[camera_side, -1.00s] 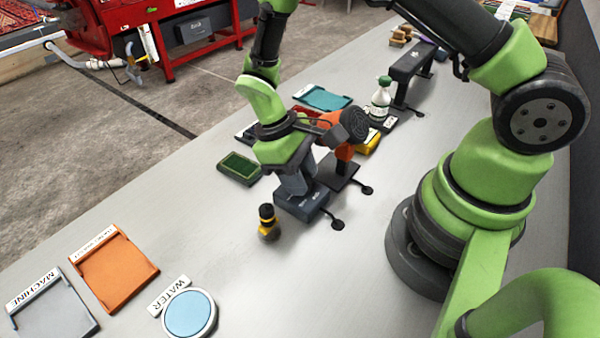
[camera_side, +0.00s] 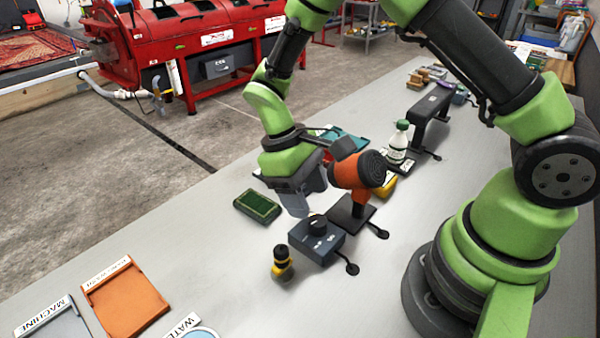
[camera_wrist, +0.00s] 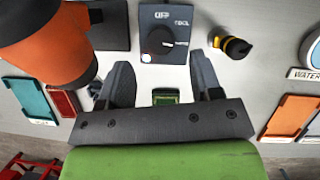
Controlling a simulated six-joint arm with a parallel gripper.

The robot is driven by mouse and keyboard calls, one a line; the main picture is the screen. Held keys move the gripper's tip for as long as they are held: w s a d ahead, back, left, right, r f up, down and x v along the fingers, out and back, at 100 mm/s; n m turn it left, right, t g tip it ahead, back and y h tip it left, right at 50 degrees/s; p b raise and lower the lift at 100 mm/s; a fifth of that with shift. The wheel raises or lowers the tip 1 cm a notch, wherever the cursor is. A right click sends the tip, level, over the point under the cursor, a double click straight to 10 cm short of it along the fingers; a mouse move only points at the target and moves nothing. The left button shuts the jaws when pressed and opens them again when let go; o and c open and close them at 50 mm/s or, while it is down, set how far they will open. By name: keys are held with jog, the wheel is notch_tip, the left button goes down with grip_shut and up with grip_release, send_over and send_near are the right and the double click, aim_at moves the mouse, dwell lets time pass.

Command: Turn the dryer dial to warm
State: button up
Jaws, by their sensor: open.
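The dryer dial is a dark round knob (camera_side: 317,224) on a blue-grey box (camera_side: 327,248) on the bench. In the wrist view the knob (camera_wrist: 160,39) sits on the box face (camera_wrist: 188,14), with OFF above it and COOL and a lower label, probably WARM, on its right. The knob seems turned toward that lower label, but its pointer is too small to be sure. My gripper (camera_wrist: 162,78) is open and empty, its fingers short of the box and apart from the knob. In the side view my gripper (camera_side: 293,203) is just behind and left of the box.
An orange dryer (camera_side: 350,172) on a black stand is close beside my gripper.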

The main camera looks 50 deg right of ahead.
jog(key=v, duration=0.5)
notch_tip(320, 180, up, 14)
jog(key=m+t+y, duration=0.2)
jog(key=m+t, duration=0.1)
jog(key=t, duration=0.3)
send_over(326, 220)
jog(key=s+d+r+m+t+y, duration=0.1)
jog(key=s+r+m+t, duration=0.2)
jog(key=s, duration=0.5)
jog(key=r+t, duration=0.1)
jog(key=t, duration=0.1)
jog(key=shift+s+t, duration=0.3)
jog(key=shift+s, duration=0.1)
